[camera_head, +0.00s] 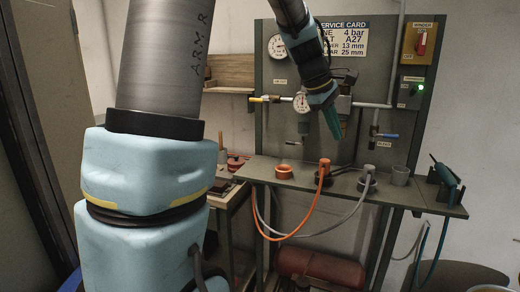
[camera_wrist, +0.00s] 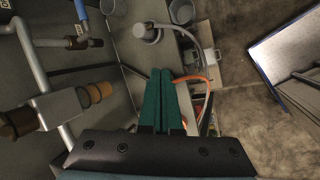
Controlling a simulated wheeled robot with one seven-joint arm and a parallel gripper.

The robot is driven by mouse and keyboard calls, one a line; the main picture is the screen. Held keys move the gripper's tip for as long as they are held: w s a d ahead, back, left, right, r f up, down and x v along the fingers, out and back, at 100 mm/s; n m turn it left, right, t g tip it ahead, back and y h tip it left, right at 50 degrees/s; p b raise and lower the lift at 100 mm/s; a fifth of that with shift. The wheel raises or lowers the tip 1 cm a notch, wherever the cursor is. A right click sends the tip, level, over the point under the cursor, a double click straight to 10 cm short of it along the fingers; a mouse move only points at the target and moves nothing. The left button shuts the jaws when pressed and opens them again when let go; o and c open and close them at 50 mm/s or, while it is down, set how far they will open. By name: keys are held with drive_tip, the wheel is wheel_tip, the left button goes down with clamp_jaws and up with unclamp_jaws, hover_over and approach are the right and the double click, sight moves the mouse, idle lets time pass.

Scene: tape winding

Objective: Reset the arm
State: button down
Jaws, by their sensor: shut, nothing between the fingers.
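My gripper (camera_head: 332,122) hangs in front of the grey back panel (camera_head: 270,115), above the shelf, with its green fingers pointing down. In the wrist view the two green fingers (camera_wrist: 160,98) lie side by side, shut and empty. My arm's large grey and light-blue links fill the left of the head view. The wrist and forearm come down from the top of the picture to the gripper.
Gauges, pipes and valves stick out from the panel. A red tank (camera_head: 320,267) lies underneath.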

drive_tip(key=s+a+f+m+y, duration=0.1)
drive_tip(key=s+a+f+m, duration=0.2)
drive_tip(key=a, duration=0.5)
drive_tip(key=s+a+f+m+y, duration=0.2)
drive_tip(key=s+a+f, duration=0.4)
drive_tip(key=a, duration=0.3)
drive_tip(key=s+a+f+m+y, duration=0.2)
drive_tip(key=s+a+f+m, duration=0.2)
drive_tip(key=a, duration=0.5)
wheel_tip(320, 180, down, 3)
drive_tip(key=shift+s+r+m, duration=0.1)
drive_tip(key=shift+s+m, duration=0.15)
drive_tip(key=shift+m, duration=0.05)
